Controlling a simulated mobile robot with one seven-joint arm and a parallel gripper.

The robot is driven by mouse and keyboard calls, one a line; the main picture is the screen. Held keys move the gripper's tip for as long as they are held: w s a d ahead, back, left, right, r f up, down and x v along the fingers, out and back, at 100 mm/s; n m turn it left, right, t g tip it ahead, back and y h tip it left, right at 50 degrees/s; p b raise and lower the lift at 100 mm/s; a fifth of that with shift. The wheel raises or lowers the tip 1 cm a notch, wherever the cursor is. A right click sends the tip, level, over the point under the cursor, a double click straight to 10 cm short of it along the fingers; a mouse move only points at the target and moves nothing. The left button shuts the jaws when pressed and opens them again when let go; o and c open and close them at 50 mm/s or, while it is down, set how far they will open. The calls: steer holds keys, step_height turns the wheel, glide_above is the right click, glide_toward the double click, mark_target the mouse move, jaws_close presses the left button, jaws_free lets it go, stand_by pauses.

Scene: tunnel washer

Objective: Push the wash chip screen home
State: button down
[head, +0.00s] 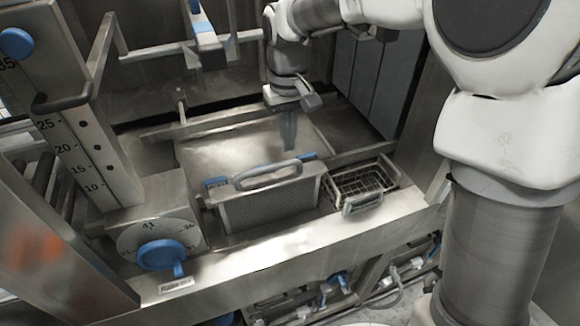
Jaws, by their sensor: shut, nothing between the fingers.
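What looks like the wash chip screen (270,208) is a box with a grey perforated front and a metal bar handle on top. It sits in the trough at the front of the washer, with blue pieces near its top corners. It stands upright; I cannot tell how deep it is seated. My gripper (288,146) points down behind and above the screen's handle, over the pale metal plate (225,150). It is shut and empty, and appears apart from the screen.
A small wire basket (362,182) sits right of the screen. At left are a dial with a blue knob (160,254) and a numbered upright scale (75,140). A blue-topped bar (203,30) hangs at the back. The metal ledge (300,240) in front is clear.

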glide_above(290, 220)
step_height(290, 220, down, 10)
steer(key=shift+a+r+p, duration=0.1)
steer(key=shift+p, duration=0.35)
step_height(290, 220, down, 15)
steer(key=b, duration=1.1)
steer(key=shift+w+f, duration=0.1)
steer(key=shift+f, duration=0.25)
